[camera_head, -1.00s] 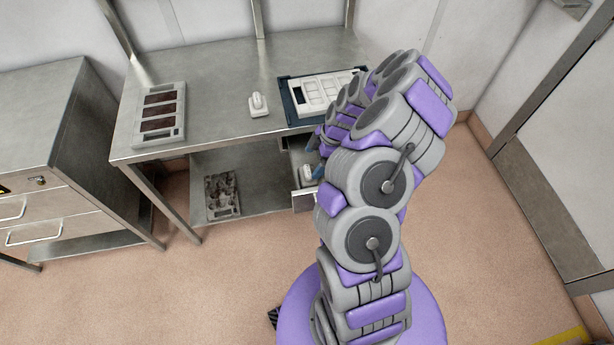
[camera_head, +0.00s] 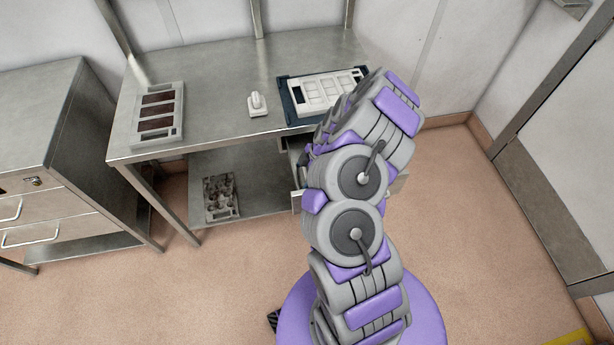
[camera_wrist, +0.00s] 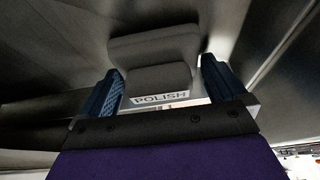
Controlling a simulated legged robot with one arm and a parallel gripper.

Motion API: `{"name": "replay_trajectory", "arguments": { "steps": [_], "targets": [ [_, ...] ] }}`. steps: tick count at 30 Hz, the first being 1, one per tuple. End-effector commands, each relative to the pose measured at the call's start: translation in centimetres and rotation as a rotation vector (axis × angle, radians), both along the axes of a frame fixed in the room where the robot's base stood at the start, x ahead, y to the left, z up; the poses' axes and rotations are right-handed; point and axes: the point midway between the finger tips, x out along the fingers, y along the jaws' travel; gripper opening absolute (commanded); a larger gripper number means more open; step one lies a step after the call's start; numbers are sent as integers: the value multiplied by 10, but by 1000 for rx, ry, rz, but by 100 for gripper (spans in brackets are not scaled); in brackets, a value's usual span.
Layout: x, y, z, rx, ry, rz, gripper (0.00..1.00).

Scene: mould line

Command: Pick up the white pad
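In the wrist view, my gripper (camera_wrist: 165,86) is open, with one blue finger on each side of a pad (camera_wrist: 152,78). The pad looks grey in the shade, has a raised block-like grip, and bears a label reading "POLISH". A gap shows between the pad and the right finger; contact on the left is unclear. In the head view, my arm hides my gripper and this pad. A second white pad (camera_head: 257,104) with an upright grip stands on the metal table (camera_head: 222,90), away from my gripper.
An open drawer (camera_head: 297,200) under the table is mostly behind my arm. A white compartmented tray (camera_head: 325,91) lies on a dark mat (camera_head: 290,101). A grey mould with dark red cells (camera_head: 158,113) stands at the table's left. A dark mould (camera_head: 221,196) lies on the lower shelf.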

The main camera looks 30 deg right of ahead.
Motion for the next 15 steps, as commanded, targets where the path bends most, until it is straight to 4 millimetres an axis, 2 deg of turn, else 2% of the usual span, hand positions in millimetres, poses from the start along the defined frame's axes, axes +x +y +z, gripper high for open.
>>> {"name": "replay_trajectory", "arguments": {
  "steps": [1, 11, 15],
  "targets": [
    [0, 0, 0, 0, 0, 0, 92],
    [0, 0, 0, -1, 0, 0, 61],
    [0, 0, 0, -1, 0, 0, 59]
  ]
}}
